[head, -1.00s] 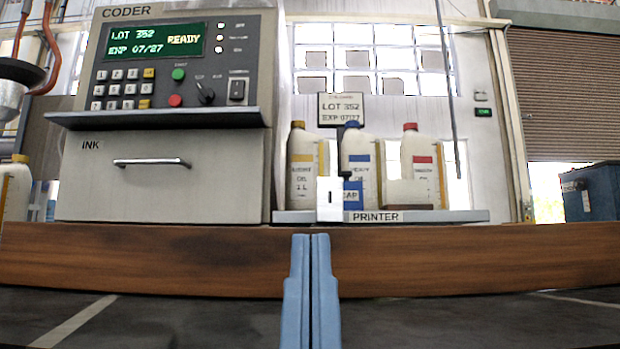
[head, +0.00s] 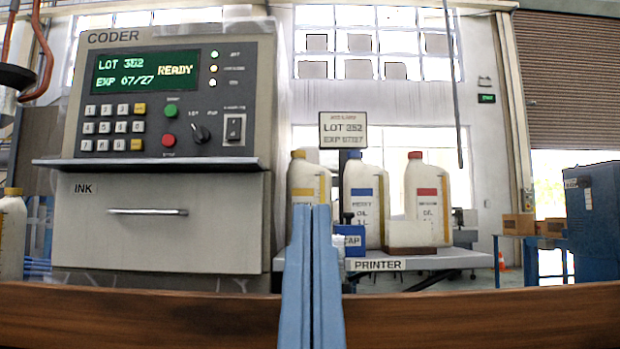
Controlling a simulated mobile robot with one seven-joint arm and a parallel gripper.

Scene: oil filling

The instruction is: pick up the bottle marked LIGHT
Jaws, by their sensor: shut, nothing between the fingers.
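The left one (head: 303,180) has a yellow cap and yellow label, the middle one (head: 366,178) a blue cap and label, the right one (head: 429,178) a red cap and label. The label words are too blurred for me to make out LIGHT with certainty. My gripper (head: 314,208), two blue fingers, is shut and empty. In the picture its tips overlap the lower part of the yellow-capped bottle and hide some of it; I cannot tell the gap in depth.
The coder (head: 180,100) stands left over its INK drawer (head: 148,211). The PRINTER shelf (head: 450,261) holds a blue CAP block (head: 352,241) and a low brown-based block (head: 411,250) before the bottles. A lot sign (head: 343,130) stands behind. A wooden edge (head: 480,318) crosses the front.

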